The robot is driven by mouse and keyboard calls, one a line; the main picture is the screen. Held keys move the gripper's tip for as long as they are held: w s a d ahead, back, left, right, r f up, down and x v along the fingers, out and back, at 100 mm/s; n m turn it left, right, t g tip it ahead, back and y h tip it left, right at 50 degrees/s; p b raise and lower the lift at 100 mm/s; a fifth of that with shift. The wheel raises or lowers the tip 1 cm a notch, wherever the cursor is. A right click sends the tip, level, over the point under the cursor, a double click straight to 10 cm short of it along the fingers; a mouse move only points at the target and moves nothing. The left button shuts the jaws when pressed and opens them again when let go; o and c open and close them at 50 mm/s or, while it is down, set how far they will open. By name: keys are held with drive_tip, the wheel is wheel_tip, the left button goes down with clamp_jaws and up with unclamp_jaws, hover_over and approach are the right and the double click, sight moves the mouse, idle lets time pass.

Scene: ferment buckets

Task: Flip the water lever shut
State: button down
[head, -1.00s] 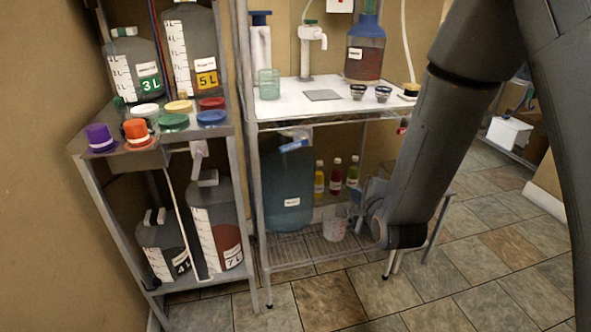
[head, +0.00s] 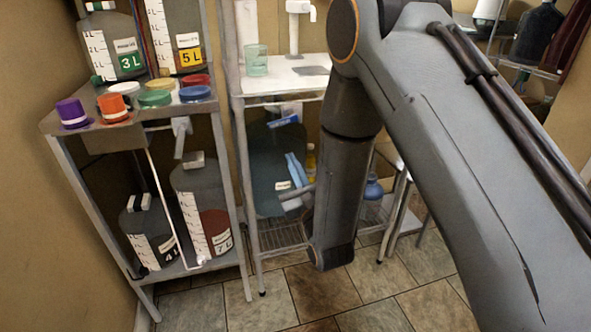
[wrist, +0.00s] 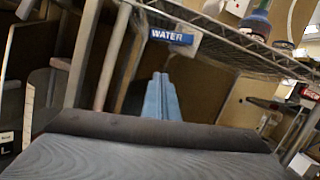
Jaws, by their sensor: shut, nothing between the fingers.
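The water lever (head: 285,117) shows as a small blue and white piece under the front edge of the rack's upper shelf in the head view. In the wrist view its blue plate (wrist: 170,37) reads WATER and hangs under the wire shelf, just above and slightly right of my fingertips. My gripper (wrist: 160,76) has light blue fingers, pressed together and empty, pointing up toward the plate with a gap between. In the head view my gripper (head: 290,158) is below the lever, in front of the large blue-grey jug (head: 262,165). The lever's pivot is not clear.
A grey shelf unit with ferment buckets and coloured lids (head: 155,98) stands left of the rack. The wire shelf (wrist: 240,48) runs above my fingers. A red-labelled piece (wrist: 308,92) hangs farther right. Open tiled floor (head: 320,290) lies in front.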

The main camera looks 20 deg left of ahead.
sight(282, 121)
drive_tip(key=w+a+r, duration=0.3)
drive_tip(key=r, duration=0.2)
drive_tip(key=shift+w+a+p, duration=0.3)
drive_tip(key=shift+w+p, duration=0.05)
drive_tip(key=shift+r, duration=0.1)
